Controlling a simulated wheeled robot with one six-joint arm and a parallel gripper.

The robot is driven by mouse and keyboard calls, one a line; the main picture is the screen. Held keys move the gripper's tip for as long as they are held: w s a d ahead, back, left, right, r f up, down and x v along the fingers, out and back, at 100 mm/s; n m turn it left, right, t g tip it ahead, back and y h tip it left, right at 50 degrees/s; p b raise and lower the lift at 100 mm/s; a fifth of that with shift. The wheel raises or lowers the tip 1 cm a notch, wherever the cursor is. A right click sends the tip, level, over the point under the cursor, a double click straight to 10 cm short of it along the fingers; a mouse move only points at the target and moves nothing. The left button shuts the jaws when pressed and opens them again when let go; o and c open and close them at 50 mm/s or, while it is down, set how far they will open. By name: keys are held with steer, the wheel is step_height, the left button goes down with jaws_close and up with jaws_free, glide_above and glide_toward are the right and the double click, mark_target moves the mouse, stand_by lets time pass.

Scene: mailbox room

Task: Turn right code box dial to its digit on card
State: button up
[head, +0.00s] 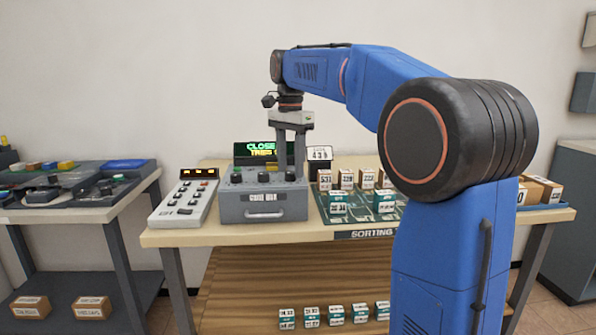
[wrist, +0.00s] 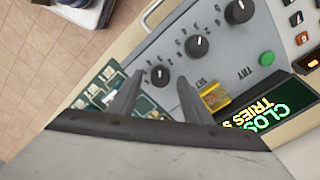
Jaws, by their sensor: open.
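The grey code box (head: 263,208) stands on the sorting table with three black dials on its sloped top. The right dial (wrist: 160,75) lies between the fingertips of my gripper (wrist: 160,81). My gripper is open, with a finger on either side of the dial and gaps visible; I cannot tell whether either finger touches it. The middle dial (wrist: 196,46) and left dial (wrist: 239,12) stand clear of the fingers. In the head view my gripper (head: 291,172) points down over the box's right end. The code card (head: 320,153) stands behind it, seemingly reading 438.
A display (head: 255,152) reading CLOSED and TRIES stands behind the box. A green TRY button (wrist: 267,58) and a yellow part (wrist: 214,97) are near the dials. A keypad unit (head: 185,200) sits left; the sorting mat (head: 358,219) with small boxes lies right.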

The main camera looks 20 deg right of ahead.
steer(key=shift+f, duration=0.65)
steer(key=c, duration=1.1)
